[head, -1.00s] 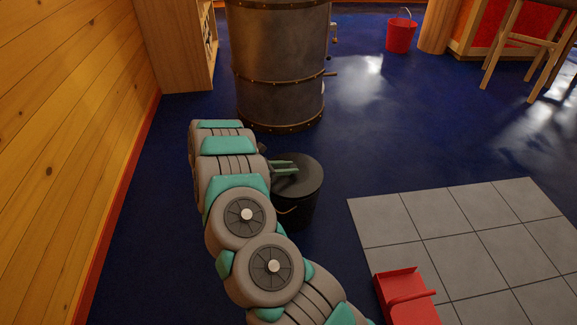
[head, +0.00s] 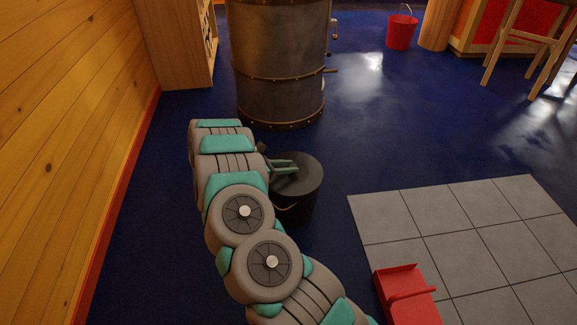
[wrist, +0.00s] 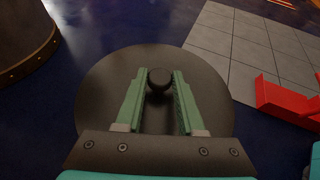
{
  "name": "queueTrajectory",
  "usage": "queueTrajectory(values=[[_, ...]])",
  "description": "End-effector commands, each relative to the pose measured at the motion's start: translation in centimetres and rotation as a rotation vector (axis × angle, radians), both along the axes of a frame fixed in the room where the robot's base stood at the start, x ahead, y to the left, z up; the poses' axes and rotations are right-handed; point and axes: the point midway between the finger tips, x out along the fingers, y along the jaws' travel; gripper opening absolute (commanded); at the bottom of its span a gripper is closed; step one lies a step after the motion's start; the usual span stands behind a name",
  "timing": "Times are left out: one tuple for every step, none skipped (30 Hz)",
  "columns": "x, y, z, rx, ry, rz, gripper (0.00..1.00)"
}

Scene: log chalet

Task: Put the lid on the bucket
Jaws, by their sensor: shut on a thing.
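The lid (head: 303,182) is a dark round disc. It lies over the top of the black bucket (head: 298,208), which stands on the floor near the middle of the head view. The bucket's thin handle shows at its left side. My gripper (head: 294,167) reaches over the lid from the left. In the wrist view the lid (wrist: 105,95) fills the middle, and my green gripper fingers (wrist: 160,76) are shut on its round black knob (wrist: 158,82). The lid hides the bucket's rim, so I cannot tell whether the two touch.
A large metal barrel (head: 280,60) stands behind the bucket. A wooden wall (head: 70,110) runs along the left. A red dustpan (head: 405,295) lies on grey tiles (head: 470,225) at right. A red bucket (head: 401,33) and a stool (head: 530,45) are farther back. Blue floor between is clear.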

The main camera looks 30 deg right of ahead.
Motion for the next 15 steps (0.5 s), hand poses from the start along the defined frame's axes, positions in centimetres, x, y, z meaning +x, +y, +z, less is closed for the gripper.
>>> queueTrajectory(values=[[0.02, -0.02, -0.05, -0.001, 0.000, 0.000, 0.00], [0.02, -0.01, -0.10, -0.001, 0.000, 0.000, 0.00], [0.03, -0.02, -0.17, -0.001, 0.000, 0.000, 0.00], [0.03, -0.02, -0.22, -0.001, 0.000, 0.001, 0.00], [0.03, -0.01, -0.27, -0.001, 0.000, 0.001, 0.00], [0.03, -0.01, -0.35, -0.001, 0.000, 0.001, 0.00], [0.04, -0.01, -0.39, -0.001, 0.000, 0.001, 0.00], [0.03, -0.01, -0.46, -0.001, 0.000, 0.001, 0.00], [0.03, -0.01, -0.53, -0.001, 0.000, 0.001, 0.00], [0.03, -0.02, -0.59, -0.001, 0.000, 0.001, 0.00], [0.04, 0.00, -0.58, -0.001, 0.000, 0.001, 0.40], [0.03, 0.00, -0.57, -0.001, 0.000, 0.001, 0.44], [0.03, 0.00, -0.57, -0.001, 0.000, 0.001, 0.48], [0.02, 0.00, -0.58, -0.001, 0.000, 0.001, 0.51], [0.02, -0.01, -0.59, -0.001, 0.000, 0.001, 0.56]])
